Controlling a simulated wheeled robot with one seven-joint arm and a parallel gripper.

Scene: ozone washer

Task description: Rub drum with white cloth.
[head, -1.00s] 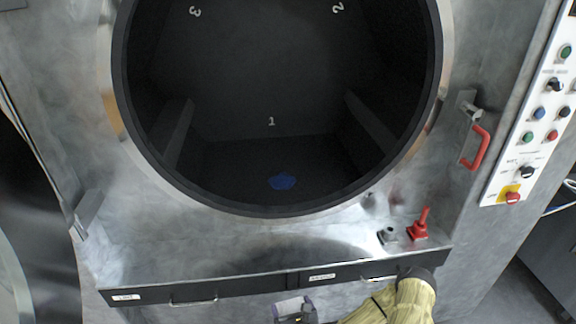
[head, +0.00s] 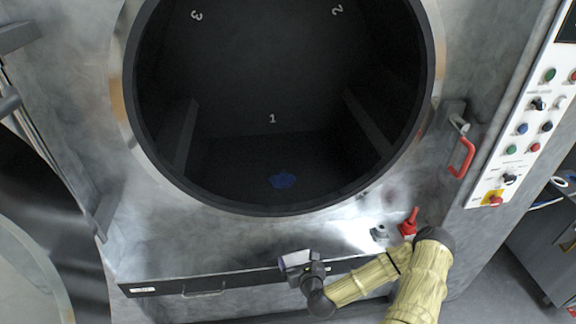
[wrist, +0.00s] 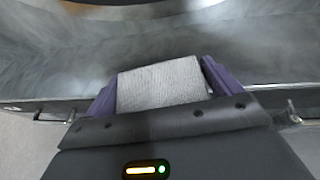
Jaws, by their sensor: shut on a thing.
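The drum (head: 240,80) is a large dark round opening in the metal washer front, marked with the numbers 1, 2 and 3. My gripper (head: 294,259) is below the drum's lower rim, in front of the ledge, and apart from the drum. In the wrist view my gripper (wrist: 160,88) has purple fingers shut on the white cloth (wrist: 160,84), which looks like a folded, ribbed pad. The cloth shows only as a small pale patch in the head view.
A red valve handle (head: 409,223) and a grey fitting (head: 379,232) stand on the ledge to the right. A red door handle (head: 462,157) and a control panel (head: 520,130) are further right. A drawer (head: 205,283) runs below the ledge. The drum mouth is open.

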